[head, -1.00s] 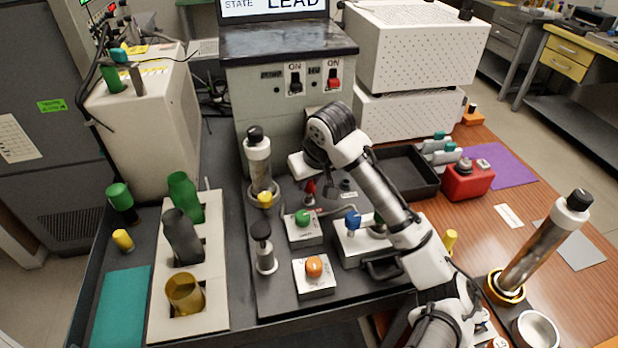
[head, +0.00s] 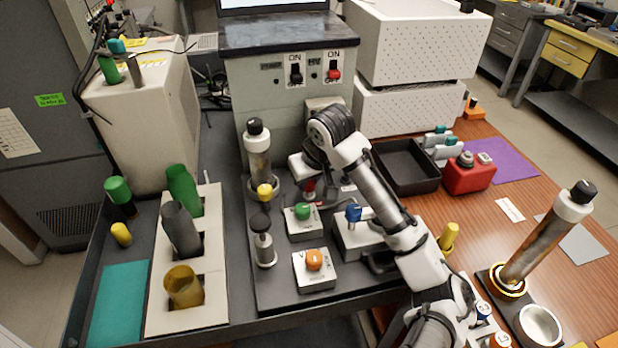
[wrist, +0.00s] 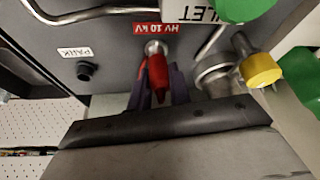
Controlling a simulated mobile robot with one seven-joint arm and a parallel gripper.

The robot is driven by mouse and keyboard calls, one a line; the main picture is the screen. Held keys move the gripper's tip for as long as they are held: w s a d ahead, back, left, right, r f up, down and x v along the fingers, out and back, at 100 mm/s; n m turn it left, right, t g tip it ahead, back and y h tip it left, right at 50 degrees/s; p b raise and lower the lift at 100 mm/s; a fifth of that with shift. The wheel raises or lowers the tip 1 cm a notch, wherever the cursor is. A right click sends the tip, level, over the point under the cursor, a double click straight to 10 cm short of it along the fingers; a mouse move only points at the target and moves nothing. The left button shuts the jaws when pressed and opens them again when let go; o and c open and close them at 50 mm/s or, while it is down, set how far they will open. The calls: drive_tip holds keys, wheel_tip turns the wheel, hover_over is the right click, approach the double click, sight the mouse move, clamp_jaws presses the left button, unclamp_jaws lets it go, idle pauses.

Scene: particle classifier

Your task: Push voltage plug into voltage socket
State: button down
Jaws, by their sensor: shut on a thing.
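The red voltage plug (wrist: 158,76) is between the dark purple fingers of my gripper (wrist: 160,86), which is shut on it. In the wrist view the plug's far end meets a metal ring at the voltage socket (wrist: 152,47), just below the red "HV 10 kV" label (wrist: 156,28). I cannot tell how deep the plug sits. In the head view the red plug (head: 309,187) shows low in front of the grey cabinet, below my wrist; the fingers are mostly hidden there.
A black "PARK" socket (wrist: 87,70) lies left of the plug in the wrist view. A yellow knob (wrist: 261,70) and a green knob (wrist: 243,6) are close on the right. In the head view, green (head: 302,210) and blue (head: 353,212) knobs stand nearby.

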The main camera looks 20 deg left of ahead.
drive_tip(key=shift+f, duration=0.1)
drive_tip(key=c, duration=1.2)
unclamp_jaws()
